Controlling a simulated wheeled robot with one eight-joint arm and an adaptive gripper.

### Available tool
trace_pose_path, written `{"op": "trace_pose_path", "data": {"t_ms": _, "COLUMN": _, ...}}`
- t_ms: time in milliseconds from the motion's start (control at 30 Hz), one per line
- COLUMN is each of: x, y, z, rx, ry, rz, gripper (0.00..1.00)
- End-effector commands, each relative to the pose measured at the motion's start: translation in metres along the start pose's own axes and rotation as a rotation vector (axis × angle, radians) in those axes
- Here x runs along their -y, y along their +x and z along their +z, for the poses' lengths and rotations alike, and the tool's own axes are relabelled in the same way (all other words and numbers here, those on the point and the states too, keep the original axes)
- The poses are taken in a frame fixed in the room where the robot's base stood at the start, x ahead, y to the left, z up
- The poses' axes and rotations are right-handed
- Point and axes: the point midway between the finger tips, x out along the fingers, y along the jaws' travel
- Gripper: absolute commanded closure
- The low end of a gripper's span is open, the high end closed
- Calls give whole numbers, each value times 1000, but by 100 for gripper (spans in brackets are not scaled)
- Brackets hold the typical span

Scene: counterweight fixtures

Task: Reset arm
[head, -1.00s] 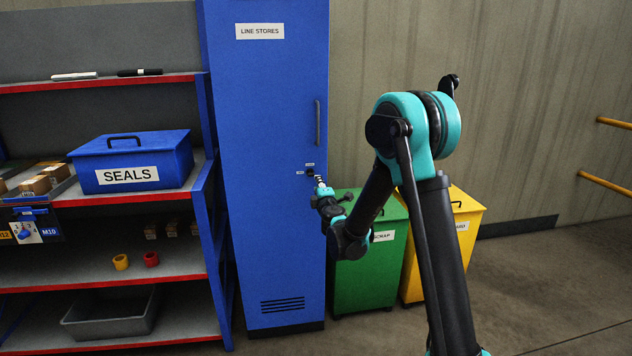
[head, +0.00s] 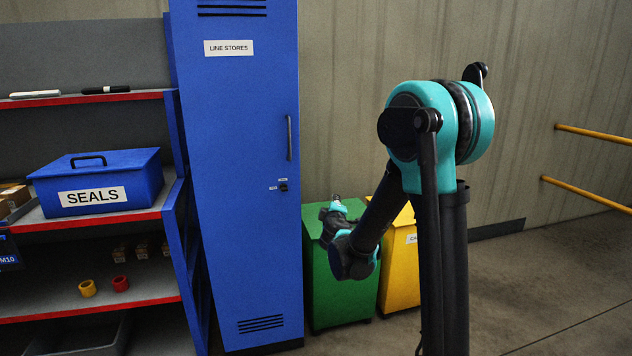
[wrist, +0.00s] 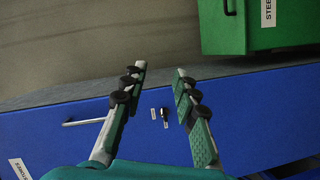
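My gripper (head: 337,204) is in front of the green bin, to the right of the blue locker (head: 238,130) in the head view. In the wrist view my gripper (wrist: 160,69) has its two fingers well apart with nothing held between them. The locker's dark lock (head: 283,187) is below its door handle (head: 289,138). The lock also shows in the wrist view (wrist: 164,113), beyond the gap between the fingers and apart from them. The locker door looks closed. My arm is bent at the elbow, with the forearm sloping down to the left.
The green bin (head: 330,285) and yellow bin (head: 403,265) stand right of the locker. Shelves on the left hold a blue SEALS box (head: 100,184) and yellow and red rings (head: 105,287). Yellow rails (head: 590,193) project at the right. Floor at the right is clear.

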Motion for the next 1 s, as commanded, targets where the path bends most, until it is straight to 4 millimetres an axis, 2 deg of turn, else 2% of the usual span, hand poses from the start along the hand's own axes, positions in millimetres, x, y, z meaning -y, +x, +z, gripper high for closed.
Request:
{"op": "trace_pose_path", "data": {"t_ms": 33, "x": -7, "y": -14, "z": 31, "rx": 72, "ry": 68, "rz": -19, "gripper": 71}}
{"op": "trace_pose_path", "data": {"t_ms": 200, "x": -3, "y": -69, "z": 118, "rx": 307, "ry": 313, "rz": -115, "gripper": 71}}
{"op": "trace_pose_path", "data": {"t_ms": 300, "x": 12, "y": -110, "z": 160, "rx": 439, "ry": 455, "rz": -184, "gripper": 71}}
{"op": "trace_pose_path", "data": {"t_ms": 433, "x": 42, "y": -170, "z": 200, "rx": 596, "ry": 635, "rz": -290, "gripper": 71}}
{"op": "trace_pose_path", "data": {"t_ms": 533, "x": 70, "y": -220, "z": 218, "rx": 705, "ry": 772, "rz": -383, "gripper": 71}}
{"op": "trace_pose_path", "data": {"t_ms": 700, "x": 116, "y": -294, "z": 224, "rx": 840, "ry": 968, "rz": -542, "gripper": 71}}
{"op": "trace_pose_path", "data": {"t_ms": 833, "x": 139, "y": -329, "z": 218, "rx": 892, "ry": 1063, "rz": -630, "gripper": 71}}
{"op": "trace_pose_path", "data": {"t_ms": 1000, "x": 149, "y": -346, "z": 213, "rx": 915, "ry": 1109, "rz": -678, "gripper": 71}}
